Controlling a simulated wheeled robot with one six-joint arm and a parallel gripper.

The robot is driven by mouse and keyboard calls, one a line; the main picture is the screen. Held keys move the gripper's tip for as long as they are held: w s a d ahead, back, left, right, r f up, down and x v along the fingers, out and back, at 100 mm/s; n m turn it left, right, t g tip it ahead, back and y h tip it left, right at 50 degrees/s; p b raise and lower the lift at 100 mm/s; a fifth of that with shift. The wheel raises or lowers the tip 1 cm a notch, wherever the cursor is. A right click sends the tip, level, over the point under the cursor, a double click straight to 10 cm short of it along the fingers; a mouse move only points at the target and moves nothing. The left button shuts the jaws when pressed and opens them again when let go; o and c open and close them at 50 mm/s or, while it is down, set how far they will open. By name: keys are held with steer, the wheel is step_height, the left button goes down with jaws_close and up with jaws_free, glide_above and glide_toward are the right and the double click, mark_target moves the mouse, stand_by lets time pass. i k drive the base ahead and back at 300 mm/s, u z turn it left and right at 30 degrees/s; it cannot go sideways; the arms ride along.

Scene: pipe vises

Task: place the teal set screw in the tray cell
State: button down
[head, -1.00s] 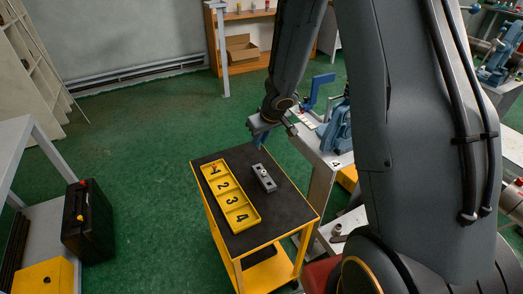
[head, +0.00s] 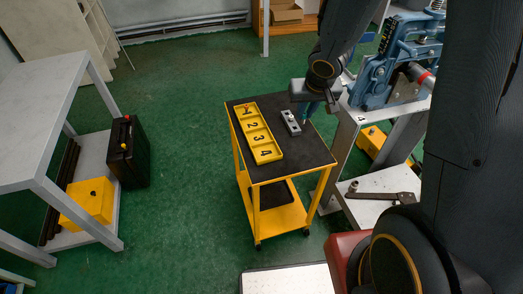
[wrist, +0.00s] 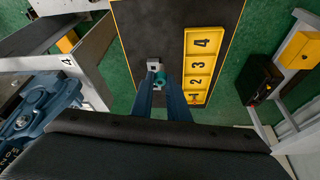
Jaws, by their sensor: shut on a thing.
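My gripper (wrist: 163,92) is shut on the teal set screw (wrist: 160,76), which shows between the two blue fingertips in the wrist view. In the head view my gripper (head: 307,110) points down over the far right part of the cart top, beside the grey block. The set screw cannot be made out clearly there. The yellow tray (head: 279,157) lies on the cart left of the gripper, with cells numbered 1 to 4. In the wrist view the tray (wrist: 187,66) is to the right of the fingers. A small red-orange thing (head: 244,105) is at cell 1.
The grey block (head: 291,122) lies on the black-topped cart (head: 300,165), partly hidden behind the screw in the wrist view. A blue pipe vise (head: 400,60) stands on a bench to the right. The cart's near right top is clear.

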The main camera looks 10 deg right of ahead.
mark_target(259, 138)
steer(key=z, duration=1.9)
steer(key=k, duration=0.7)
steer(key=u, duration=2.25)
steer(key=i, duration=0.5)
steer(key=z, duration=0.05)
